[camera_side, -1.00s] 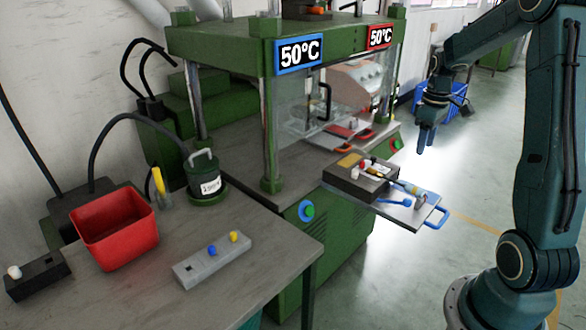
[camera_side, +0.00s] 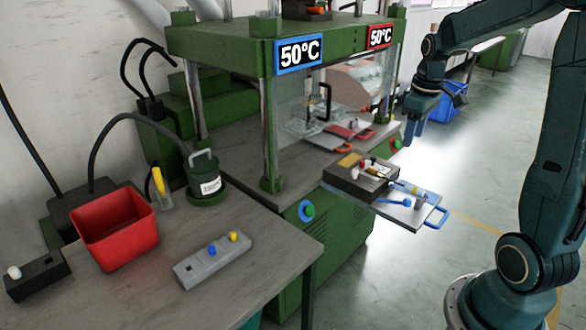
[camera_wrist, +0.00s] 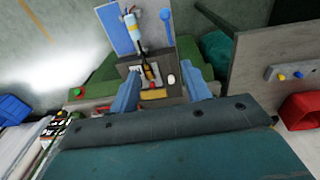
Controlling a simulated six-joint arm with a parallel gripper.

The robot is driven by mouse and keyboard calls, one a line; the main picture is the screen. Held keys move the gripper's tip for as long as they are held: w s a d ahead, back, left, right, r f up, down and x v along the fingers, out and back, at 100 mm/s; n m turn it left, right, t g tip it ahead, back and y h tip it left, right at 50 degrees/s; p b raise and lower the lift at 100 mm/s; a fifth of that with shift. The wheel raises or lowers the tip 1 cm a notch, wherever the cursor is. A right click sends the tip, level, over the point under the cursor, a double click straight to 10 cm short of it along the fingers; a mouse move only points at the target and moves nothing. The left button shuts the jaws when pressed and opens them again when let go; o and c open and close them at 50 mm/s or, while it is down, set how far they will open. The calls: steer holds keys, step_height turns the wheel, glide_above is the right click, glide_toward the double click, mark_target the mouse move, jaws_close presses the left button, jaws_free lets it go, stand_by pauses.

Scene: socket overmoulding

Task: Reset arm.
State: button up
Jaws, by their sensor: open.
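My gripper (camera_side: 414,132) hangs in the air, pointing down, to the right of the press and above the level of the mould. In the wrist view its two blue fingers (camera_wrist: 158,95) are spread apart with nothing held between them. Beyond the fingers lies the dark mould block (camera_side: 350,184) on a tray with a blue handle (camera_side: 436,218). Small white and red parts and a cable with a yellow band (camera_side: 414,190) lie on the mould and tray. The cable also shows in the wrist view (camera_wrist: 131,27).
The green press (camera_side: 225,42) shows two 50°C displays. A second tray with red handles (camera_side: 340,138) lies inside it. A red bin (camera_side: 115,235), a grey block with blue and yellow knobs (camera_side: 212,262) and a green pot (camera_side: 206,180) stand on the left table.

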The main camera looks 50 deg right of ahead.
steer(key=s+a+r+t, duration=0.1)
steer(key=s+a+r, duration=0.15)
steer(key=a, duration=0.45)
steer(key=s+a+r+t, duration=0.1)
steer(key=a+r, duration=0.2)
steer(key=a, duration=0.3)
steer(key=s+a+t, duration=0.2)
steer(key=s+a, duration=0.7)
steer(key=a, duration=0.1)
steer(key=shift+a+r+t+y, duration=0.3)
steer(key=shift+a+r+t, duration=0.05)
steer(key=shift+r+t, duration=0.1)
steer(key=shift+c, duration=0.4)
